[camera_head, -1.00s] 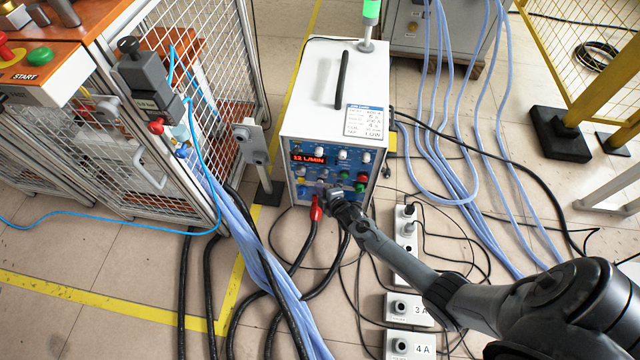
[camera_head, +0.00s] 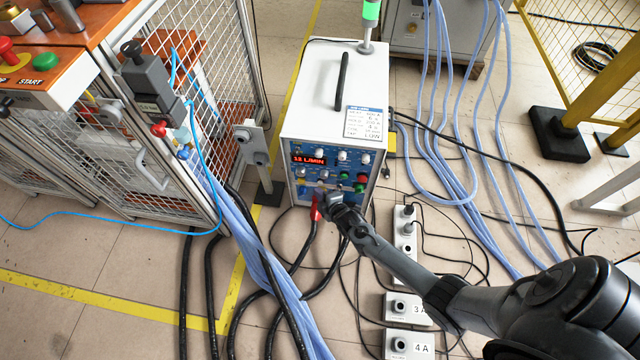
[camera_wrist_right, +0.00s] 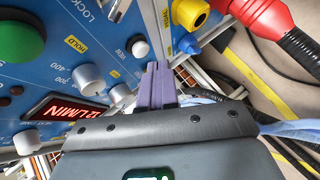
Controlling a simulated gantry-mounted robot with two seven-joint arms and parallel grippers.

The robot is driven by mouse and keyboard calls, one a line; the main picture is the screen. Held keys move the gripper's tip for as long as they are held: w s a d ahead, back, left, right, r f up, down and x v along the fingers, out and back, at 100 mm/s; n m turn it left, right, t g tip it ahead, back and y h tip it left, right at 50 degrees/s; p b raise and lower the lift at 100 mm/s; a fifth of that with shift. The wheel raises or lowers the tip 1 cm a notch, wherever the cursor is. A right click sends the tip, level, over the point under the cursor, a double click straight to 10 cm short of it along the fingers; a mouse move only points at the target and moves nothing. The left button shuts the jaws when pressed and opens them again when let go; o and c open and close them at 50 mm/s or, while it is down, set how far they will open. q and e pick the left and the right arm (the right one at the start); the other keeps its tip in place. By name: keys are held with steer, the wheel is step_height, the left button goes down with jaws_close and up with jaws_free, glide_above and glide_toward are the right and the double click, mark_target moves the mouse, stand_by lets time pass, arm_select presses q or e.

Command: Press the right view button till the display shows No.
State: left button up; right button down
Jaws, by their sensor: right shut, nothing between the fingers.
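The display (camera_head: 309,159) on the heater's blue panel (camera_wrist_right: 55,60) glows red. It reads something like "12 L/MIN" and shows upside down in the wrist view (camera_wrist_right: 65,108). My right gripper (camera_head: 322,198) is at the panel's lower left in the head view. Its purple fingers (camera_wrist_right: 155,72) are shut and empty, beside a small white button (camera_wrist_right: 138,47); I cannot tell whether they touch the panel. My left gripper is not in view.
A red plug (camera_wrist_right: 240,12), with a red-ended cable in the head view (camera_head: 316,208), is close to my gripper. The caged cell (camera_head: 165,130) stands left; cables (camera_head: 275,285) cover the floor in front.

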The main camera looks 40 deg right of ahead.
steer(key=s+a+p, duration=0.2)
steer(key=s+a, duration=0.1)
steer(key=shift+s+a+p, duration=0.1)
steer(key=shift+a+p, duration=0.2)
steer(key=shift+a, duration=0.1)
stand_by(0.5)
stand_by(0.4)
